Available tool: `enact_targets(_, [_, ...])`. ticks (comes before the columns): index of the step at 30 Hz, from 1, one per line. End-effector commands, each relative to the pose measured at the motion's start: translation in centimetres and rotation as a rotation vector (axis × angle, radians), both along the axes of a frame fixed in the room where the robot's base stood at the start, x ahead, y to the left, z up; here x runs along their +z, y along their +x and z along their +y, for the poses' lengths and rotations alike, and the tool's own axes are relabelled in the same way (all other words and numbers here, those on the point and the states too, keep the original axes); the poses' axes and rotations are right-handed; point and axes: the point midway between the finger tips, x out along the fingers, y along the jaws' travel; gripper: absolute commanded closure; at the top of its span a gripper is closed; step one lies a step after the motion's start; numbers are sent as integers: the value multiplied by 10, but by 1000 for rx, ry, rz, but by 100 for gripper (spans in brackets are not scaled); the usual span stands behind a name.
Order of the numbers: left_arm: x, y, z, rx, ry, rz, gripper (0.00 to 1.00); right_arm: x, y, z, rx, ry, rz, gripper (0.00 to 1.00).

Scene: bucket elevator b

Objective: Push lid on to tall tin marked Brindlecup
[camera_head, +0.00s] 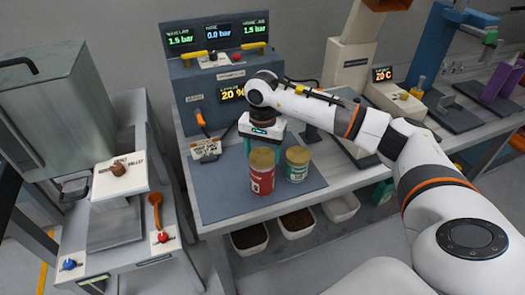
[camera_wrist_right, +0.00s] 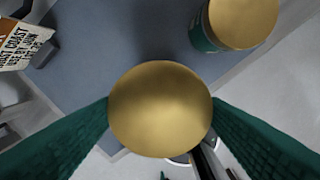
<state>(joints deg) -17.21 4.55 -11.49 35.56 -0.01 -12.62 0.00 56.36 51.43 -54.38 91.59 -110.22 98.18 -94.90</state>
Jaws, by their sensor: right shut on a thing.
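A red tin (camera_head: 262,182) stands upright on the blue-grey mat of the bench, with a gold lid (camera_head: 262,157) at its top. It looks the taller of two tins, but its label is too small to read. My right gripper (camera_head: 263,150) reaches down over it, its teal fingers at either side of the lid. In the right wrist view the gold lid (camera_wrist_right: 160,108) fills the gap between the fingers and hides the tin below. I cannot tell whether the lid is fully seated. My left gripper is not in view.
A green tin (camera_head: 297,172) with a gold top stands close to the right of the red one. A machine with displays (camera_head: 217,85) rises behind the mat (camera_head: 215,200). A printed card (camera_head: 206,149) is at the left. Open bins (camera_head: 297,222) sit below the bench.

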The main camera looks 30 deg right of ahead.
Motion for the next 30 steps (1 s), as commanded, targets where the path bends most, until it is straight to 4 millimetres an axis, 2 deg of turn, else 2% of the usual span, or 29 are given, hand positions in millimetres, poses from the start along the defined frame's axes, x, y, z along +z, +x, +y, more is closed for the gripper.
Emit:
enact_targets(5, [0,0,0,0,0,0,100,0,0,0,0,0,0,55])
enact_targets(6, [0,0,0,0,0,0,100,0,0,0,0,0,0,27])
enact_targets(9, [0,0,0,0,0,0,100,0,0,0,0,0,0,11])
enact_targets(10, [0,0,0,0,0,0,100,0,0,0,0,0,0,8])
enact_targets(15, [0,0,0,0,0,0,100,0,0,0,0,0,0,8])
enact_targets(18, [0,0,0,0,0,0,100,0,0,0,0,0,0,0])
enact_targets(30, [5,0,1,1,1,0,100,8,0,0,0,1,-1,0])
